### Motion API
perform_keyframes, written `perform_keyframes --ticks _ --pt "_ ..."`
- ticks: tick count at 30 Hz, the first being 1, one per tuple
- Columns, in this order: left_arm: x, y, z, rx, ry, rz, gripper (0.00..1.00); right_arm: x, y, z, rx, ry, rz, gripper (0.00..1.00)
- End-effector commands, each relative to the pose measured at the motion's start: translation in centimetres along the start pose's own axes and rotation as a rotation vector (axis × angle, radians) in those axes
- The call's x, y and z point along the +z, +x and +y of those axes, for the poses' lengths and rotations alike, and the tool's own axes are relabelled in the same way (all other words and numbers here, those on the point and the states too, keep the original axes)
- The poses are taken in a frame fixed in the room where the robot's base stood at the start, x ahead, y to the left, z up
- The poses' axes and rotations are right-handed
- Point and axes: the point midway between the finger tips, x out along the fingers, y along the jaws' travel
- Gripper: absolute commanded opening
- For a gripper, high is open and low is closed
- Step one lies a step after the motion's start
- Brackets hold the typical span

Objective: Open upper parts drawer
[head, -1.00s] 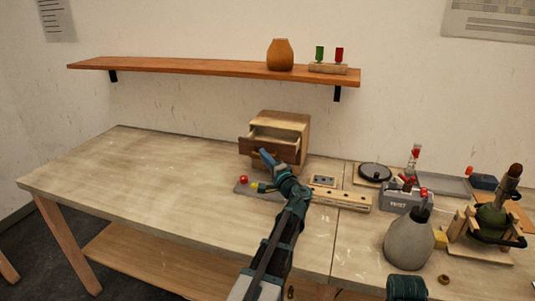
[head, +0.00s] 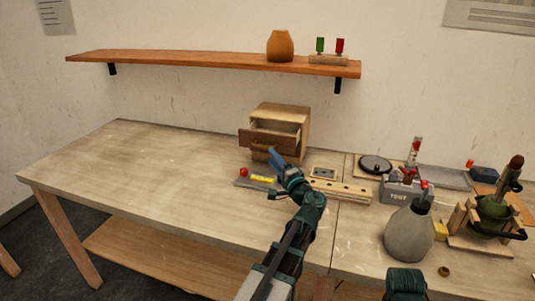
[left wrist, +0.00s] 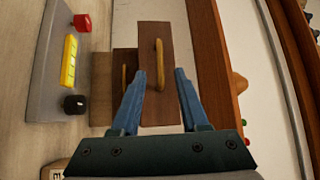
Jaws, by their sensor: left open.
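The small wooden cabinet (head: 281,112) stands at the back of the table, near the wall. Its upper drawer (head: 268,142) is pulled out, with its inside showing from above. In the left wrist view the upper drawer front (left wrist: 150,40) is nearest, with a yellowish bar handle (left wrist: 160,62). The lower drawer front (left wrist: 122,62) sits farther back, partly covered, with a similar handle (left wrist: 125,78). My left gripper (head: 272,154) is just in front of the upper drawer. In the left wrist view its open fingers (left wrist: 163,78) are apart, with nothing held between them.
A grey plate with a red button (head: 244,172) and a yellow block (head: 262,179) lies left of my gripper. A wooden strip with holes (head: 342,189), a grey test box (head: 404,189) and a grey bottle (head: 409,235) stand right. The table's left side is clear.

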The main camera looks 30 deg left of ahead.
Motion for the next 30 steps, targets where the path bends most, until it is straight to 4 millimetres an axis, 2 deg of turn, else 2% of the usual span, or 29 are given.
perform_keyframes --ticks 1,6,12,18,30 --pt "0.1 -1.5 0.1 0.0 0.0 0.003 0.44 0.0 0.3 0.0 0.0 0.0 0.0 0.5" --pt "0.1 -4.6 0.1 0.001 -0.001 0.002 0.44 0.0 0.7 -0.1 0.0 0.0 0.0 0.5" --pt "0.0 -6.8 0.1 0.001 -0.001 0.001 0.44 -0.1 0.9 -0.1 0.0 0.0 0.0 0.5" --pt "0.0 -7.4 0.0 0.001 -0.001 -0.001 0.44 -0.1 0.9 -0.1 0.0 0.0 0.0 0.5" --pt "0.0 -7.3 0.0 0.0 0.0 -0.001 0.44 -0.1 0.9 -0.1 0.0 0.0 0.0 0.5"
